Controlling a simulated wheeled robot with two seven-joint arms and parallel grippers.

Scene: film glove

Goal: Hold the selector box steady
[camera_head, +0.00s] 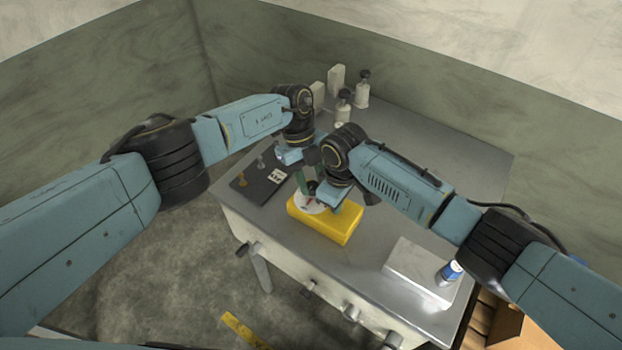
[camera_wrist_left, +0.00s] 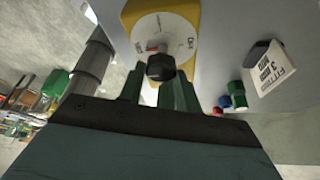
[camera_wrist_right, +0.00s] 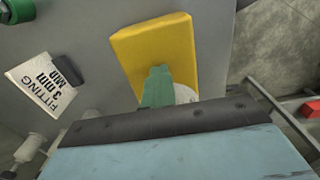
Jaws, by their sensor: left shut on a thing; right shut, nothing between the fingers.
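The yellow selector box (camera_head: 325,224) lies on the grey table near its front edge. It also shows in the left wrist view (camera_wrist_left: 190,12) and the right wrist view (camera_wrist_right: 153,48). Its top carries a white dial (camera_wrist_left: 150,28) and a black knob (camera_wrist_left: 160,68). My left gripper (camera_head: 308,184) is over the dial, its green fingers shut on the knob. My right gripper (camera_wrist_right: 157,88) is shut and empty, its green fingertips over the box beside the dial. I cannot tell whether they touch the box. The dial is partly hidden in the right wrist view.
A dark board (camera_head: 255,187) lies left of the box, with a white label card (camera_wrist_right: 45,85) reading "FITTING 3 mm MID". A pale block (camera_head: 415,268) and a blue-capped container (camera_head: 449,272) are at the right. Bottles (camera_head: 362,92) stand at the back.

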